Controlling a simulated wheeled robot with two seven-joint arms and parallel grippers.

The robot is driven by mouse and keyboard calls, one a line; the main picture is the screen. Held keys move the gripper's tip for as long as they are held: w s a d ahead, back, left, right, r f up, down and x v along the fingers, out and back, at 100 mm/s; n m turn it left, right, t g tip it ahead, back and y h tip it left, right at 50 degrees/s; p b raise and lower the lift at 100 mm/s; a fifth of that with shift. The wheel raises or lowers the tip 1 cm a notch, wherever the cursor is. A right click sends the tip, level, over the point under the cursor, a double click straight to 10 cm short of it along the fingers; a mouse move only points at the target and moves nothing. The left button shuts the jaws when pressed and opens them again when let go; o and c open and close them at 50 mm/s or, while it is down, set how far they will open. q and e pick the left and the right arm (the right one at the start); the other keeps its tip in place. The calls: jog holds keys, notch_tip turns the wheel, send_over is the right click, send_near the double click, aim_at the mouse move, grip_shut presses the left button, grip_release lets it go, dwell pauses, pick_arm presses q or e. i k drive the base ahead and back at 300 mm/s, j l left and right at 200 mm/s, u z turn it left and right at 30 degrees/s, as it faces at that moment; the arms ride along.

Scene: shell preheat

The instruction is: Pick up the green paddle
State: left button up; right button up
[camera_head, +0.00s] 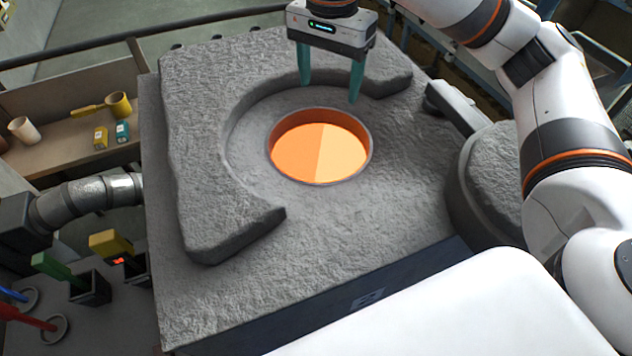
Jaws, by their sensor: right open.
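A green paddle (52,267) is at the lower left. It is tilted, and its lower right end meets a dark square holder (90,290); the part inside is hidden. My right gripper (329,92) is at the top middle, pointing down, with its two teal fingers apart and nothing between them. It is over the far side of the grey stone block, far to the right of the green paddle. My left gripper is not in view.
A grey block (190,150) with a glowing orange round opening (320,150) fills the middle. A yellow paddle (108,243), a red paddle (27,318) and a blue paddle (13,294) are near the green one. A silver duct (90,195) runs above them. A wooden shelf (60,150) holds cups.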

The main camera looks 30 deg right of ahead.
aim_at(42, 262)
jog(key=k, duration=1.5)
